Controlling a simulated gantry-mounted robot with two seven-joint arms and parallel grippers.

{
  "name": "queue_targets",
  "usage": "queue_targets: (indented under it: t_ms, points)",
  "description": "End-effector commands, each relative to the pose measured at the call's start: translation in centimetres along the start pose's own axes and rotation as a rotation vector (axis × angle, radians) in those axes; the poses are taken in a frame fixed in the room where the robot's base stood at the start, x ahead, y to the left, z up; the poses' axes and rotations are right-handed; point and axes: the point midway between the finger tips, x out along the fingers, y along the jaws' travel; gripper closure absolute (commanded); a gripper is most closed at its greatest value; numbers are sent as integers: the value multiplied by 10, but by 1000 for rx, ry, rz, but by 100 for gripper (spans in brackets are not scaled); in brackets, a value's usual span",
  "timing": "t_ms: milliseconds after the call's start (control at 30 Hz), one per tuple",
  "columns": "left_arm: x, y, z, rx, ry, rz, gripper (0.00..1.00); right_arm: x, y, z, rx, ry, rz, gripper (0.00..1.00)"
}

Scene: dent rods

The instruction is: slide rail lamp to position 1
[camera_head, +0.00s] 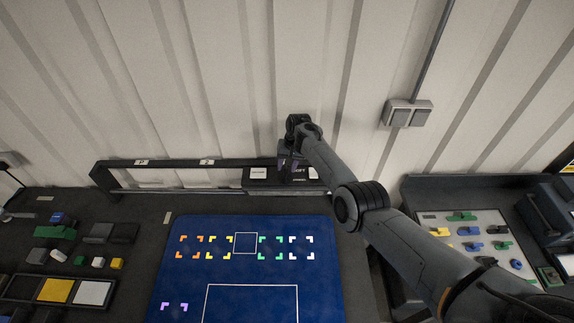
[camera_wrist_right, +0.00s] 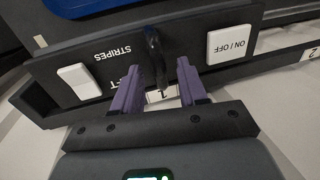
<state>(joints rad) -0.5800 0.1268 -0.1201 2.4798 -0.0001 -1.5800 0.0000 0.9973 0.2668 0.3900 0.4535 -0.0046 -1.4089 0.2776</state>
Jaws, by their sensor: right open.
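The rail lamp (camera_head: 253,183) is a dark box with white buttons, at the right part of the black rail (camera_head: 170,163) along the wall. In the wrist view its panel (camera_wrist_right: 110,68) reads STRIPES and ON / OFF. A thin black handle (camera_wrist_right: 156,52) stands out from the panel. My right gripper (camera_head: 288,165) is open; its purple fingers (camera_wrist_right: 159,88) stand on either side of the handle, with gaps visible. A label reading 1 (camera_wrist_right: 161,94) shows between the fingers, partly covered. A label 2 (camera_wrist_right: 314,53) is farther along the rail. My left gripper is out of view.
A blue mat (camera_head: 190,285) with coloured corner marks lies in front of the rail. Small blocks and a tray (camera_head: 22,289) are at left. A board with coloured parts (camera_head: 460,218) is at right. The rail's left stretch looks clear.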

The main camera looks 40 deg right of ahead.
Motion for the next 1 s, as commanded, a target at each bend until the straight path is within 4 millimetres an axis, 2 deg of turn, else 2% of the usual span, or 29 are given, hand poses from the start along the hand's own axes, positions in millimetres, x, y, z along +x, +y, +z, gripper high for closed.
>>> queue_targets:
  t_ms: [267, 400, 700, 1000]
  points:
    - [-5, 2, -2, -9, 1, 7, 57, -11, 0, -1, 0, 2, -1, 58]
    - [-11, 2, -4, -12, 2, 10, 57, -30, 0, 0, 1, 2, -1, 58]
    - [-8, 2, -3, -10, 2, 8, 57, -77, 0, 0, 1, 3, -1, 58]
    - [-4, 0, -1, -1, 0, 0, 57, -106, 0, 0, 1, 1, 0, 58]
